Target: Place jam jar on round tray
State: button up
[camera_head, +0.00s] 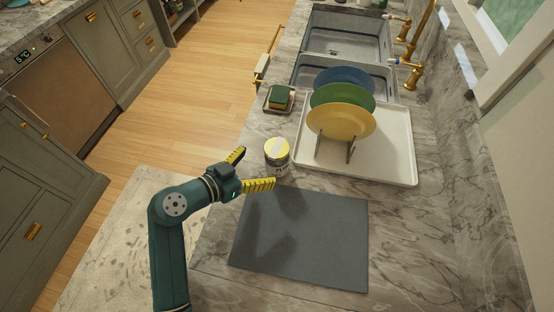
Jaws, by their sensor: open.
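The jam jar (277,158) stands upright on the marble counter, with a yellow lid and a pale label on its side. It is near the left corner of the white drying tray. My gripper (258,167) has yellow-and-black fingers spread wide and empty. It is just left of the jar, with its opening facing the jar. The lower finger appears close to the jar's base; I cannot tell whether it touches. No round tray can be made out in this view.
A white rectangular drying tray (395,165) holds yellow, green and blue plates upright in a rack. A dark grey mat (320,240) lies bare in front. A sponge on a small dish (279,99) is behind the jar. Sinks (345,45) and gold taps are at the back.

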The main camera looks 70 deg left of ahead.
aim_at(277, 154)
jog(key=x, duration=0.8)
jog(key=shift+a+r, duration=0.15)
jog(key=shift+a, duration=0.05)
jog(key=c, duration=1.1)
jog(key=shift+r, duration=0.15)
jog(key=shift+c, duration=0.7)
notch_tip(277, 154, up, 10)
jog(key=shift+p, duration=0.65)
